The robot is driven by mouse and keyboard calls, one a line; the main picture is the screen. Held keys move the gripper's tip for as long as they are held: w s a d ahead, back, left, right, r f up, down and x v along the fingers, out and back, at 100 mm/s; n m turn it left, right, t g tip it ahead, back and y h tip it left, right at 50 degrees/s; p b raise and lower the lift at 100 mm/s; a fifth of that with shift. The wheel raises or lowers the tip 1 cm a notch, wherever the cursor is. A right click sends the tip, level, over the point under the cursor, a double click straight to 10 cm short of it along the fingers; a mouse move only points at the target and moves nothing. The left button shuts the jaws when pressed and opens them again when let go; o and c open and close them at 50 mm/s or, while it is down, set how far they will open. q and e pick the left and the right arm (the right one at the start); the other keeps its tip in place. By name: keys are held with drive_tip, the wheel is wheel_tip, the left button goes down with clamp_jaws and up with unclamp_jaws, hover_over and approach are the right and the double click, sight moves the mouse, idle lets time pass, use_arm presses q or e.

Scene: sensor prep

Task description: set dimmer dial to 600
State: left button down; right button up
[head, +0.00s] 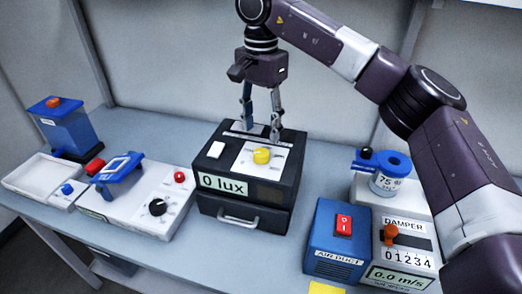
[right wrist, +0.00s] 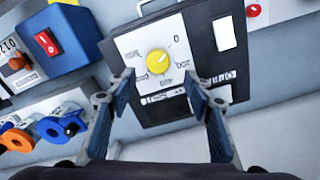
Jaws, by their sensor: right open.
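The yellow dimmer dial (head: 262,155) sits on a white panel on top of a black box (head: 250,221). The box's front display (head: 223,184) reads 0 lux. The dial (right wrist: 158,62) also shows in the right wrist view, with a 0 printed at its upper right; the other scale marks are too small to read surely. My right gripper (head: 260,133) is open and empty, pointing down over the back part of the box, behind the dial. In the right wrist view the dial appears just beyond and between the fingertips (right wrist: 159,75), apart from them. My left gripper is not in view.
A white switch (head: 216,149) is beside the dial. To the right stand a blue air duct box (head: 335,240) with a red switch and a damper unit (head: 404,227). To the left is a white device (head: 125,208) with a black knob. A drawer handle (head: 238,219) juts from the box front.

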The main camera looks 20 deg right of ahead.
sight(261, 152)
drive_tip(key=f, duration=0.2)
drive_tip(key=f+p, duration=0.1)
drive_tip(key=f, duration=0.2)
drive_tip(key=shift+s+f, duration=0.3)
drive_tip(key=shift+f, duration=0.1)
drive_tip(key=shift+f+p, duration=0.3)
drive_tip(key=shift+f, duration=0.2)
drive_tip(key=shift+a, duration=0.1)
drive_tip(key=shift+c, duration=0.4)
drive_tip(key=c, duration=1.1)
